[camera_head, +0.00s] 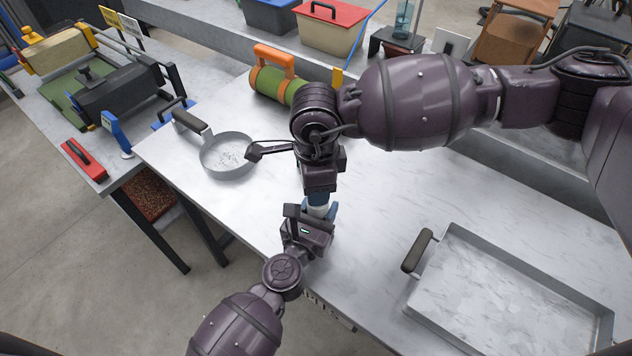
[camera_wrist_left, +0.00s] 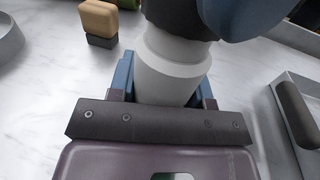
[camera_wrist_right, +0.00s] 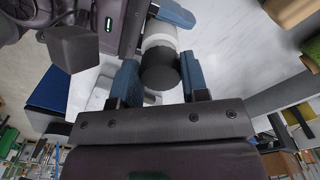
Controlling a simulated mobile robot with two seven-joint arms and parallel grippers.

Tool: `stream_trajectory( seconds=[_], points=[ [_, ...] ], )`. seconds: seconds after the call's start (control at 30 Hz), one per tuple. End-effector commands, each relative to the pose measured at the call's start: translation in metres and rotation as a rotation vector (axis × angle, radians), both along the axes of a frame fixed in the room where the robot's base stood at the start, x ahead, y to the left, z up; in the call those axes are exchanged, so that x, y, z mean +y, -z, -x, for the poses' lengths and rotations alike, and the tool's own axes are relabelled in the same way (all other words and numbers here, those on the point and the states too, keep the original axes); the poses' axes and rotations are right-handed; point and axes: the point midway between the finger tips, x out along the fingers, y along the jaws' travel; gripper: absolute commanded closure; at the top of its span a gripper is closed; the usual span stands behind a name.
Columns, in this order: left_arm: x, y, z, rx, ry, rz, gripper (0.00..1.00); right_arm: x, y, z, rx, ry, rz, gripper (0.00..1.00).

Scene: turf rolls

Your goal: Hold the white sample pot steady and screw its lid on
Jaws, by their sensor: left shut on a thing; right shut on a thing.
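The white sample pot (camera_wrist_left: 165,82) stands between the blue fingers of my left gripper (camera_wrist_left: 163,88), which is shut on it. In the head view, only a little of the pot (camera_head: 318,201) shows between my two grippers. The dark lid (camera_wrist_right: 161,70) is between the blue fingers of my right gripper (camera_wrist_right: 160,78), which is shut on it from above. The lid (camera_wrist_left: 172,20) sits at the pot's top and appears to touch it; I cannot tell whether the threads engage. My right gripper (camera_wrist_left: 235,18) partly hides the lid in the left wrist view.
A grey pan (camera_head: 228,153) lies left of my grippers. A large grey tray (camera_head: 462,240) with a dark handle lies at the right. A green roll with an orange handle (camera_head: 272,60) lies behind. Clear pale tabletop (camera_head: 375,200) lies between the pot and tray.

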Motion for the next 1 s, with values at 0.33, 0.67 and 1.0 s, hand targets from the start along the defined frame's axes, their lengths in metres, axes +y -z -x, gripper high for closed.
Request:
stream_trajectory(
  seconds=[0.33,0.67,1.0],
  points=[
    [0.0000,0.0001,0.0000,0.000,0.000,0.000,0.97,0.0001,0.0059,0.0000,0.000,0.000,0.000,0.80],
    [0.0000,0.0001,0.0000,0.000,0.000,0.000,1.00,0.0000,0.0095,-0.0002,0.000,0.008,0.000,0.80],
    [0.0001,0.0001,0.0001,0.000,0.000,0.000,1.00,-0.0002,0.0099,-0.0014,0.002,0.406,0.000,0.80]
  ],
)
